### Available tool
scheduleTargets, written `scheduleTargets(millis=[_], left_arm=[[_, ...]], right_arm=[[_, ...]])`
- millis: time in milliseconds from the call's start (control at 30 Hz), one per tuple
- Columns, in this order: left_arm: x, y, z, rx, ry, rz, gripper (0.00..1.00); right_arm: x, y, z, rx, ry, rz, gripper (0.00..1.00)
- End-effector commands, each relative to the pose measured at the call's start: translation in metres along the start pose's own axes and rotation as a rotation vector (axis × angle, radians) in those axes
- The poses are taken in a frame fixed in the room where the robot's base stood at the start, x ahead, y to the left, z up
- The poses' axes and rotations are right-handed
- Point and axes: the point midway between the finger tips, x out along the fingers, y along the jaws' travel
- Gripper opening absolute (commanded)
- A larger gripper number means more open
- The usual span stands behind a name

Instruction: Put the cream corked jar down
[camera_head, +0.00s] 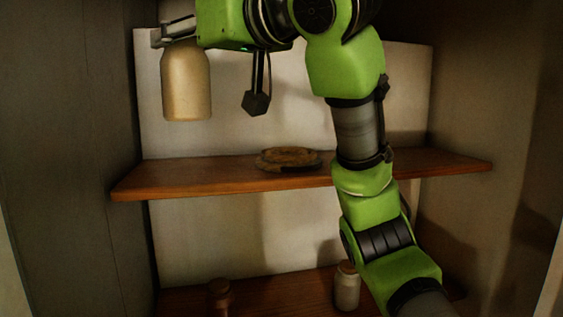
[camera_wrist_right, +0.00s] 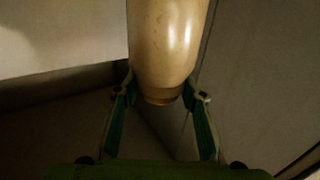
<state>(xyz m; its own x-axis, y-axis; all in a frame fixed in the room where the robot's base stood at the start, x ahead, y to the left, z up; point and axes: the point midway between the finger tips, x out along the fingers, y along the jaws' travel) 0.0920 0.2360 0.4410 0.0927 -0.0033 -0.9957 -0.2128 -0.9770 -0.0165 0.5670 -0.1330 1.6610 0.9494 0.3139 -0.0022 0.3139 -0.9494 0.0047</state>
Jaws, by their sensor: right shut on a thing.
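The cream corked jar (camera_head: 187,85) hangs upright at the upper left of the head view, above the left part of a wooden shelf (camera_head: 225,181). A gap shows between its base and the shelf. My right gripper (camera_head: 172,36) is shut on the jar's narrow top end. In the wrist view the jar (camera_wrist_right: 168,45) reaches away from my right gripper (camera_wrist_right: 161,92), with a finger on each side of its neck. The cork is mostly hidden by the gripper in the head view. My left gripper is not in view.
A flat round brown object (camera_head: 288,157) lies mid-shelf. A lower shelf (camera_head: 270,296) carries a small pale jar (camera_head: 346,288) and a dark brown object (camera_head: 219,296). Cabinet walls (camera_head: 70,130) close in both sides. The upper shelf's left part is clear.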

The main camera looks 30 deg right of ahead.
Motion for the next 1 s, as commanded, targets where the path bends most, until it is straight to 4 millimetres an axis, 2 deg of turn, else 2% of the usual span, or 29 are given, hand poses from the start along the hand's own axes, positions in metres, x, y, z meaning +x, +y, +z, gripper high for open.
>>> scheduleTargets(millis=[100,233,500,600,767,1000], left_arm=[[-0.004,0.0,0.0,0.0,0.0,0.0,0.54],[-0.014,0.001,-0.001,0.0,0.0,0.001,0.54],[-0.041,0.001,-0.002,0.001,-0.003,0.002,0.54],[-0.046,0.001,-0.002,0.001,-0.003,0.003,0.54],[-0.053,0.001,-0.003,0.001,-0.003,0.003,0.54],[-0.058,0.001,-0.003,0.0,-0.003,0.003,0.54]], right_arm=[[-0.003,0.005,-0.007,0.005,0.004,0.009,0.0],[0.012,0.021,0.001,0.007,-0.001,0.012,0.0],[0.058,0.065,0.028,0.008,0.0,0.011,0.0],[0.07,0.076,0.049,0.006,0.0,0.01,0.0],[0.084,0.088,0.073,0.004,0.003,0.01,0.0],[0.093,0.097,0.088,0.004,0.005,0.01,0.0]])
